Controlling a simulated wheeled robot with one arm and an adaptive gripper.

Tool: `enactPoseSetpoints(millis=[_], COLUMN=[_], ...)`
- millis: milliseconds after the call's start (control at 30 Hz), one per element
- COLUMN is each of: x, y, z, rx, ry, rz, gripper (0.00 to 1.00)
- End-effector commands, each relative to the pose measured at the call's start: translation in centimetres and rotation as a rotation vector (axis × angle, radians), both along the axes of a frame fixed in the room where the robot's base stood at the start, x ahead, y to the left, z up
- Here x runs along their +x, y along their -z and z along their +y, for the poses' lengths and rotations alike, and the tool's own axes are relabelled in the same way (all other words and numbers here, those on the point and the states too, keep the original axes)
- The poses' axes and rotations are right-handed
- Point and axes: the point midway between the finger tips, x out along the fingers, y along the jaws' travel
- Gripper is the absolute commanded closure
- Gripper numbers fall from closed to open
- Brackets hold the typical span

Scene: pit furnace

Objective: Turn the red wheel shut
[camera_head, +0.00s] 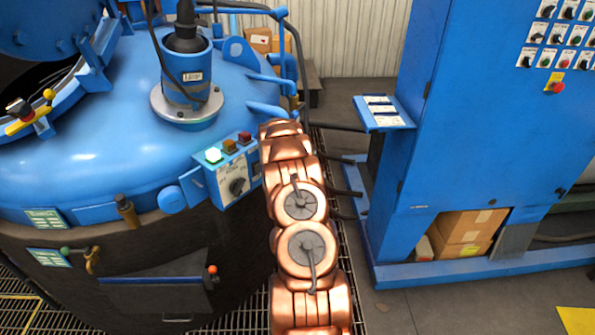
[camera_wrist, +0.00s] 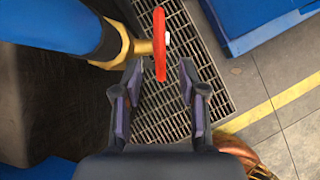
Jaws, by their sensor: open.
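The red wheel (camera_wrist: 160,45) shows nearly edge-on at the top middle of the wrist view, as a thin upright red loop. It sits on a brass valve fitting (camera_wrist: 125,47) joined to a blue pipe (camera_wrist: 65,22) at the left. My gripper (camera_wrist: 160,68) is open, with one dark finger on each side. The wheel's lower edge lies between the fingertips in the picture, with gaps on both sides. How deep the wheel is between them I cannot tell. In the head view my arm hides that area, and neither the gripper nor the wheel shows clearly.
The blue furnace (camera_head: 100,130) with a small button box (camera_head: 232,175) stands left of my arm. A blue control cabinet (camera_head: 470,130) stands at the right, with black cables (camera_head: 345,190) between. Metal grating (camera_wrist: 185,115) covers the floor below the gripper.

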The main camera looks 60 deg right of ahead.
Motion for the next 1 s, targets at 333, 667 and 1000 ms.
enactPoseSetpoints(millis=[333,667,1000], x=[-0.4,-0.5,-0.5], y=[-2.6,-2.9,-2.9], z=[1.7,2.1,2.1], rx=[0.0,0.002,0.001], ry=[0.0,0.0,0.0], rz=[-0.001,0.0,0.0], gripper=[0.58,0.58,0.58])
